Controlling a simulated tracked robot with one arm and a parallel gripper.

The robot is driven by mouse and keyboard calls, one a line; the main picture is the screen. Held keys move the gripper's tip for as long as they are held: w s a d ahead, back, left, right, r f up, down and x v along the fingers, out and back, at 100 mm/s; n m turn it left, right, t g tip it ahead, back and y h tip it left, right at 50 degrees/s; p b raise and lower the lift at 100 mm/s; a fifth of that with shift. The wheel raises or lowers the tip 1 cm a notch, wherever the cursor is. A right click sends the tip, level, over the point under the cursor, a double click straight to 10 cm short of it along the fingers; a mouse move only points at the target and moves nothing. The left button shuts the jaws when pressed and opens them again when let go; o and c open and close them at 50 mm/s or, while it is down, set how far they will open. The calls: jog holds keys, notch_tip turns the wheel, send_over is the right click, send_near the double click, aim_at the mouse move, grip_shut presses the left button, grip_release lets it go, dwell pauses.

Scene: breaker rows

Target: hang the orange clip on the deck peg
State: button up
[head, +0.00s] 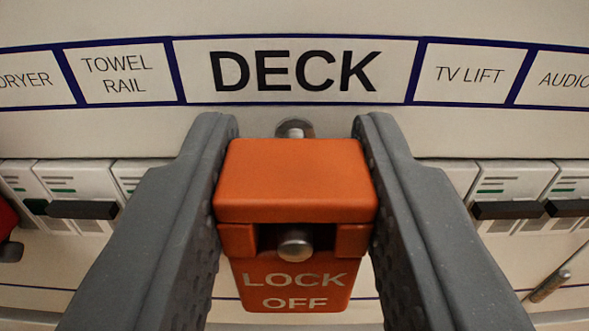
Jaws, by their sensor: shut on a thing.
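My gripper (296,190) is shut on the orange clip (295,180), with one grey finger on each side of it. The clip is upright, centred under the DECK label (295,71), and its lower front reads LOCK OFF. The deck peg shows its round metal base (295,128) just above the clip's top. Its rounded tip shows in the dark opening in the clip's front, so the peg appears to pass through the clip. I cannot tell whether the clip's weight rests on the peg. The breaker behind the clip is hidden.
Breakers with dark levers stand in a row at left (82,209) and right (506,210). A red object (6,218) with a metal peg below it is cut off at the left edge. Another metal peg (550,285) sticks out at lower right.

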jog(key=shift+w, duration=0.1)
jog(key=o, duration=1.1)
jog(key=s+p, duration=0.3)
jog(key=s, duration=1)
jog(key=shift+s+p, duration=0.3)
jog(key=shift+s, duration=0.1)
